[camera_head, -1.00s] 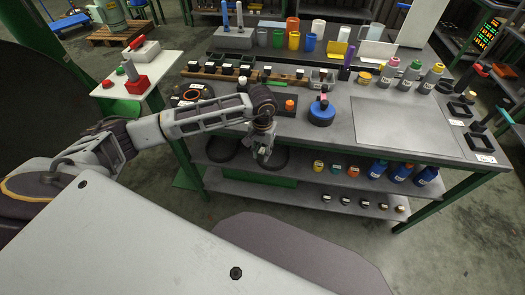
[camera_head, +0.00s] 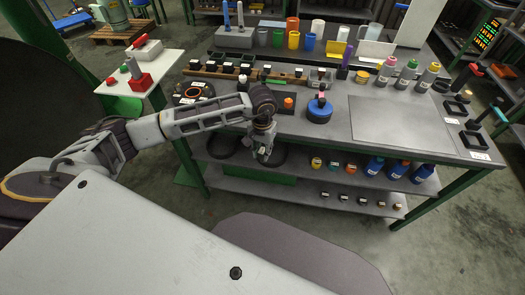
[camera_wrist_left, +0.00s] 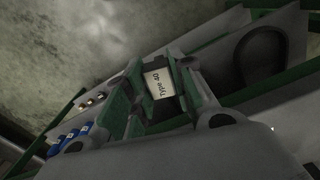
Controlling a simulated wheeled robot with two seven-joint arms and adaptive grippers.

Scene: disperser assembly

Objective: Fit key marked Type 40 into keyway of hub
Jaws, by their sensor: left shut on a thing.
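My left gripper (camera_head: 264,152) hangs in front of the bench's near edge, above the lower shelf. In the left wrist view the gripper (camera_wrist_left: 160,88) is shut on the key marked Type 40 (camera_wrist_left: 158,84). Its white label faces the camera and the rest of the key is mostly hidden between the fingers. I cannot tell for sure which part on the bench is the hub. A dark round part with an orange ring (camera_head: 193,93) lies at the bench's left end. A blue round part (camera_head: 319,111) stands near the middle. My right gripper is not in view.
The bench top (camera_head: 400,125) has a clear flat area at the right. Cups, bottles and a wooden rack (camera_head: 230,75) stand toward the back. The lower shelf (camera_head: 300,178) holds dark round parts and blue bottles (camera_head: 375,167). A white side table (camera_head: 150,75) is at the left.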

